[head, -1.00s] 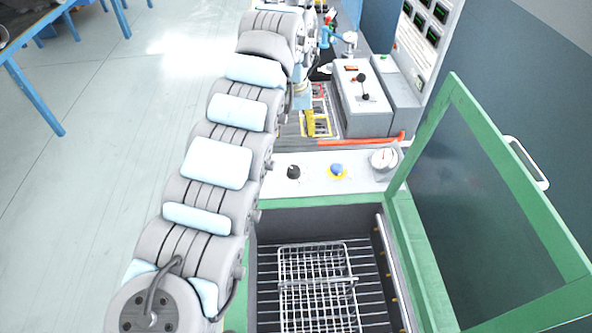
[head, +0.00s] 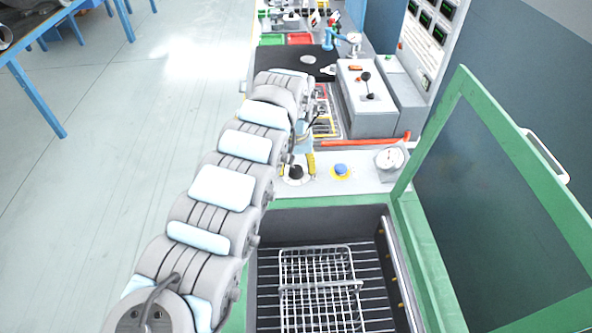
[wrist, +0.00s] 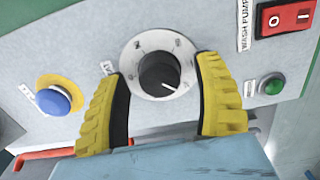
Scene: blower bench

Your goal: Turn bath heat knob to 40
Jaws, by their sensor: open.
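The bath heat knob, a black knob on a pale round dial, shows in the wrist view (wrist: 158,72) and on the white panel in the head view (head: 295,172). Its white pointer line points to the lower right in the wrist view. The dial numbers are too blurred to read. My gripper (wrist: 163,105) has yellow ribbed fingers, open, one on each side of the dial's lower part, with the knob between and just beyond the tips. No contact with the knob is visible. In the head view my gripper (head: 310,160) is partly hidden behind my arm, close to the knob.
A blue button on a yellow base (wrist: 53,100) sits left of the knob in the wrist view. A red rocker switch (wrist: 289,17) and green button (wrist: 272,86) lie right. In the head view, a gauge (head: 390,158), wire basket (head: 318,290) and raised green lid (head: 500,140) are nearby.

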